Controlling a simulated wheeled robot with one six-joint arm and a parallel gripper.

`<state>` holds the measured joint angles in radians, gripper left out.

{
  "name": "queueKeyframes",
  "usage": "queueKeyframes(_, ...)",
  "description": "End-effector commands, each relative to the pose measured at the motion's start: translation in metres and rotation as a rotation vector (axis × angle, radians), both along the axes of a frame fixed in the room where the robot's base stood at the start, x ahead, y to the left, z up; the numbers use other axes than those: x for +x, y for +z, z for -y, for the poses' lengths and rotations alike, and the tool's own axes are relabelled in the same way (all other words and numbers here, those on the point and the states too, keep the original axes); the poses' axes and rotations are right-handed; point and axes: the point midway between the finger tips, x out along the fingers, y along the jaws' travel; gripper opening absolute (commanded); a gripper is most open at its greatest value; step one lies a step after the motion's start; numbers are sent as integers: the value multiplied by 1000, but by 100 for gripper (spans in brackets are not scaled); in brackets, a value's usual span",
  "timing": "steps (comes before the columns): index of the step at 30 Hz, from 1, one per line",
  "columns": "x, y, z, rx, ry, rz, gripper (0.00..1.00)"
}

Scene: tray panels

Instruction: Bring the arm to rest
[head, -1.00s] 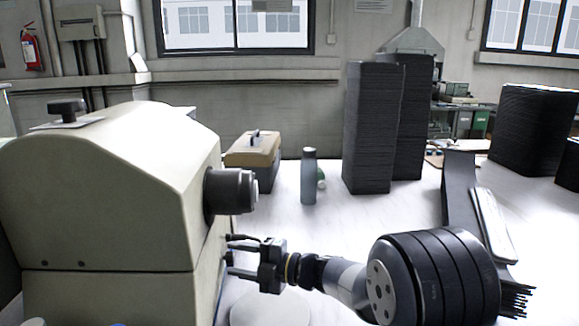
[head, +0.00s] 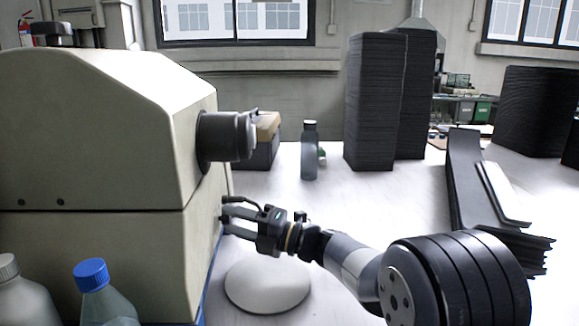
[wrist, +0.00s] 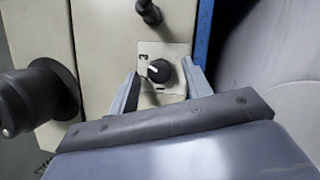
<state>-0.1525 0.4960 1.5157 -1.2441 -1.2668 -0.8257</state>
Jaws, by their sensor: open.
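My gripper (head: 226,217) is at the right side of a large beige machine (head: 95,140), its fingers pointing at the machine's lower part. The fingers are spread, with nothing seen held between them. In the wrist view, my gripper (wrist: 161,75) has a finger on each side of a small black knob (wrist: 159,71) with a white pointer line, set on a pale plate on the machine. I cannot tell whether the fingers touch the knob or the panel. The arm stretches from the lower right across the white table.
A black cylinder (head: 225,136) juts from the machine above my gripper. A white round disc (head: 267,286) lies below it. Bottles, one with a blue cap (head: 91,274), stand front left. A grey bottle (head: 309,152), toolbox (head: 266,140) and tall black stacks (head: 375,105) stand behind.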

Motion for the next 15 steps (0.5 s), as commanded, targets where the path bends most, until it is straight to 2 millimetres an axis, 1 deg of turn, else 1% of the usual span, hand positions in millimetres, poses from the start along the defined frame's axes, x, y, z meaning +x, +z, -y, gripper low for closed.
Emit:
queueKeyframes(1,1,-6,0,3,0,36,47)
queueKeyframes(9,1,-5,0,14,0,236,47)
queueKeyframes(15,2,-3,0,17,-2,306,47)
